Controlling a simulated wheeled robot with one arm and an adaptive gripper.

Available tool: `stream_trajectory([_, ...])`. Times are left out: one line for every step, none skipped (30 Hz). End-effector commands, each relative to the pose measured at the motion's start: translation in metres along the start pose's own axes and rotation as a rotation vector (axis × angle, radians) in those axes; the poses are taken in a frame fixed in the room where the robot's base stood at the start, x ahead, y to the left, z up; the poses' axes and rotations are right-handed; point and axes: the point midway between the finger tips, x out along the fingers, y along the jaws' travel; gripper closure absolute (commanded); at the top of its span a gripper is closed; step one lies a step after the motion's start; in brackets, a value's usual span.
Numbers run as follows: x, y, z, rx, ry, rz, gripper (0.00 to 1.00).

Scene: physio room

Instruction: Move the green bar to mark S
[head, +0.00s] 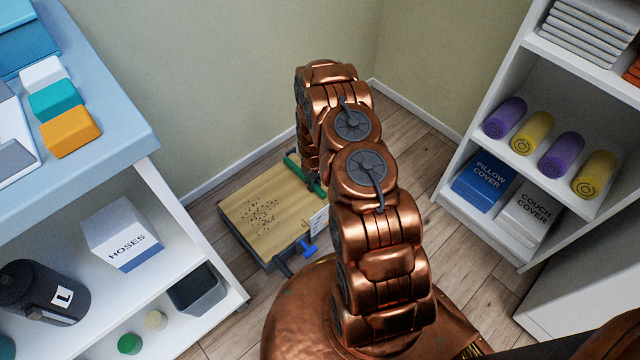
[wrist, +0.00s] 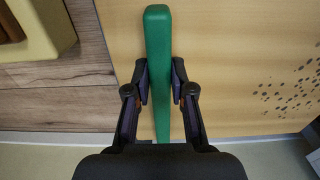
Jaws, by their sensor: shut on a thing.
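The green bar (wrist: 158,40) runs lengthwise between the fingers of my gripper (wrist: 160,82) in the wrist view, and my gripper is shut on it. In the head view part of the green bar (head: 293,160) shows beside my arm at the far edge of the wooden board (head: 240,203). My arm hides the rest of it and most of my gripper. The board has a cluster of dark holes or spots and shows under the bar in the wrist view. I cannot tell whether the bar touches it. I cannot make out mark S.
A blue clamp-like piece (head: 306,247) and a small white label (head: 318,222) are at the board's near right. A shelf with a hoses box (head: 120,235) stands left, a shelf with rolled towels (head: 532,132) right. A yellow block (wrist: 45,32) shows upper left in the wrist view.

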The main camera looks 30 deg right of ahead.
Motion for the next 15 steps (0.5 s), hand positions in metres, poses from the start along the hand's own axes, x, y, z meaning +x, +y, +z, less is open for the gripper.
stream_trajectory([-0.0007,0.0007,-0.0016,-0.006,0.001,0.002,1.00])
stream_trajectory([-0.0006,0.0008,-0.0019,-0.008,0.002,0.002,1.00])
stream_trajectory([-0.0004,0.0011,-0.0021,-0.009,0.002,0.002,1.00])
stream_trajectory([-0.0003,0.0016,-0.0022,-0.009,0.002,0.003,1.00])
stream_trajectory([-0.0002,0.0020,-0.0019,-0.008,0.002,0.003,1.00])
stream_trajectory([-0.0002,0.0027,-0.0018,-0.007,0.003,0.003,1.00])
stream_trajectory([-0.0003,0.0031,-0.0017,-0.006,0.003,0.003,1.00])
stream_trajectory([-0.0003,0.0036,-0.0016,-0.006,0.004,0.003,1.00])
stream_trajectory([-0.0003,0.0042,-0.0014,-0.005,0.004,0.004,1.00])
stream_trajectory([-0.0003,0.0047,-0.0014,-0.004,0.004,0.004,1.00])
stream_trajectory([-0.0003,0.0051,-0.0012,-0.003,0.005,0.004,0.75])
stream_trajectory([-0.0004,0.0055,-0.0012,-0.002,0.005,0.004,0.71])
stream_trajectory([-0.0004,0.0055,-0.0011,-0.002,0.005,0.004,0.68])
stream_trajectory([-0.0004,0.0053,-0.0012,-0.002,0.005,0.004,0.65])
stream_trajectory([-0.0004,0.0048,-0.0013,-0.003,0.004,0.004,0.61])
